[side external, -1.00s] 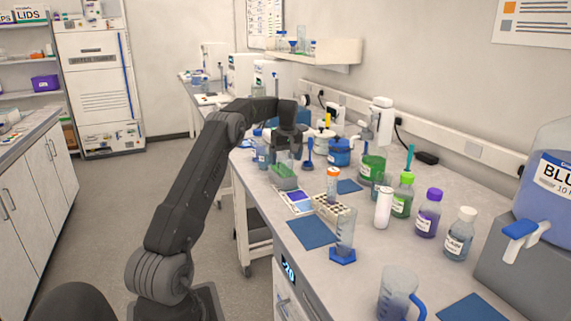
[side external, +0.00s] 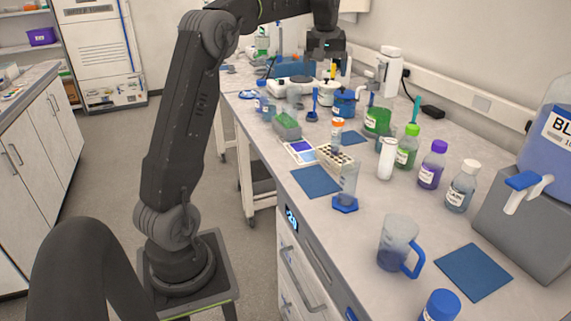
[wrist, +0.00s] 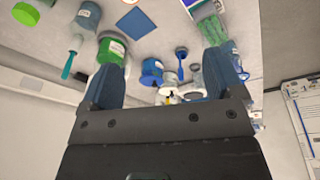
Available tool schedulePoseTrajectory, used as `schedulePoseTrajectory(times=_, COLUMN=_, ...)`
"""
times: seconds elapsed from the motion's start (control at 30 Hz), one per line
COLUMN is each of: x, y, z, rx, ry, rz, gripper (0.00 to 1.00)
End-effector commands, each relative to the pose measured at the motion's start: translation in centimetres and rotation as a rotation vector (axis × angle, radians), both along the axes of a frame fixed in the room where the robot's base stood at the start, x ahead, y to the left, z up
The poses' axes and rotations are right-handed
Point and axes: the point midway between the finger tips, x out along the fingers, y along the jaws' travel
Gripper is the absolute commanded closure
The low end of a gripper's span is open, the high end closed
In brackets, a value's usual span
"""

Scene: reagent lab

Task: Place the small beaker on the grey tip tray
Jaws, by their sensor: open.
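The small clear beaker (side external: 293,97) stands upright at the far left part of the bench. It appears to rest on the back end of the greyish tray with green contents (side external: 287,126), though the exact contact is too small to tell. In the wrist view the green-striped tray (wrist: 209,22) shows at the top right, partly behind a finger. My gripper (side external: 325,50) is raised above the bench, beyond and to the right of the beaker, apart from it. In the wrist view its two blue-grey fingers (wrist: 165,75) are spread with nothing held between them.
Several capped bottles (side external: 432,165) and a blue-handled jug (side external: 396,243) line the right. Blue and green vessels (side external: 377,120) crowd the area below my gripper.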

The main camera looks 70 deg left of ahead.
Motion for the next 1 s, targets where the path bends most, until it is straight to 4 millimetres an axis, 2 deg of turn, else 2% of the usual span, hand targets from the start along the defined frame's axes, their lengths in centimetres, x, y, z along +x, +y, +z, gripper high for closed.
schedulePoseTrajectory(times=0.03, x=-0.8, y=-3.5, z=1.1, rx=0.015, ry=-0.016, rz=-0.083, gripper=0.13)
schedulePoseTrajectory(times=0.17, x=-3.5, y=-10.9, z=2.1, rx=0.049, ry=-0.051, rz=-0.286, gripper=0.13)
schedulePoseTrajectory(times=0.23, x=-5.5, y=-14.5, z=2.1, rx=0.068, ry=-0.071, rz=-0.394, gripper=0.13)
schedulePoseTrajectory(times=0.37, x=-10.1, y=-20.5, z=1.0, rx=0.104, ry=-0.110, rz=-0.590, gripper=0.13)
schedulePoseTrajectory(times=0.5, x=-15.7, y=-25.6, z=-1.5, rx=0.144, ry=-0.155, rz=-0.795, gripper=0.13)
schedulePoseTrajectory(times=0.6, x=-19.1, y=-28.0, z=-3.8, rx=0.168, ry=-0.183, rz=-0.916, gripper=0.13)
schedulePoseTrajectory(times=0.7, x=-21.7, y=-29.4, z=-5.8, rx=0.186, ry=-0.207, rz=-1.005, gripper=0.13)
schedulePoseTrajectory(times=0.83, x=-23.4, y=-30.2, z=-7.5, rx=0.199, ry=-0.222, rz=-1.068, gripper=0.13)
schedulePoseTrajectory(times=1.0, x=-23.9, y=-30.4, z=-8.0, rx=0.202, ry=-0.224, rz=-1.086, gripper=0.13)
